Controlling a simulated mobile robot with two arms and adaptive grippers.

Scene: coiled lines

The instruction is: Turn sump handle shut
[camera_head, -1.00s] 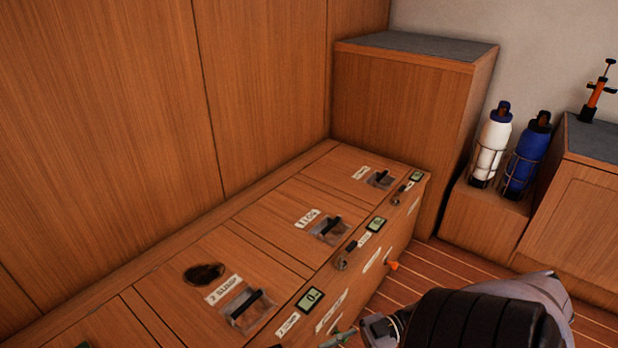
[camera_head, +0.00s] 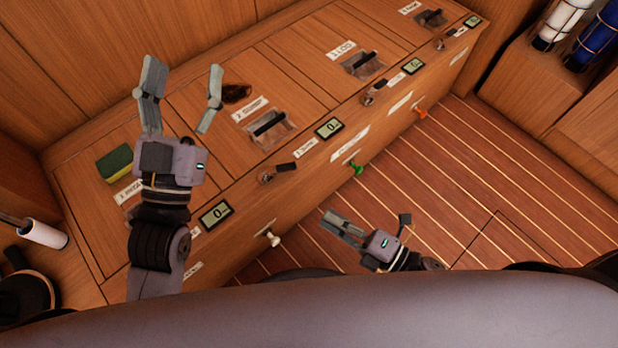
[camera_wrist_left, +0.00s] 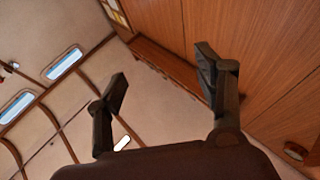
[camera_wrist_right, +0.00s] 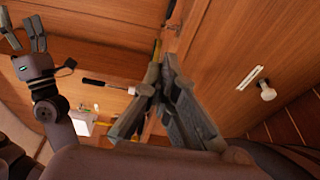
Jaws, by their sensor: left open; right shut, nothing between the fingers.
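The hatch marked 2 SUMP (camera_head: 252,107) has a black bar handle (camera_head: 269,123) in a clear recessed tray. On the top's front edge by this hatch, a small lever (camera_head: 284,168) with a black grip lies beside a label too small to read surely. My left gripper (camera_head: 184,70) is open and empty above the bench, left of the sump handle and apart from it. Its wrist view shows spread fingers (camera_wrist_left: 165,85) and only walls and ceiling. My right gripper (camera_head: 343,228) is shut and empty, low in front of the bench; its closed fingers also show in its wrist view (camera_wrist_right: 160,85).
A display (camera_head: 329,128) sits right of the lever. Green (camera_head: 356,168), white (camera_head: 272,238) and orange (camera_head: 421,112) knobs stick out of the bench front. A green and yellow sponge (camera_head: 115,163) lies on the left hatch. The striped floor (camera_head: 450,190) is clear.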

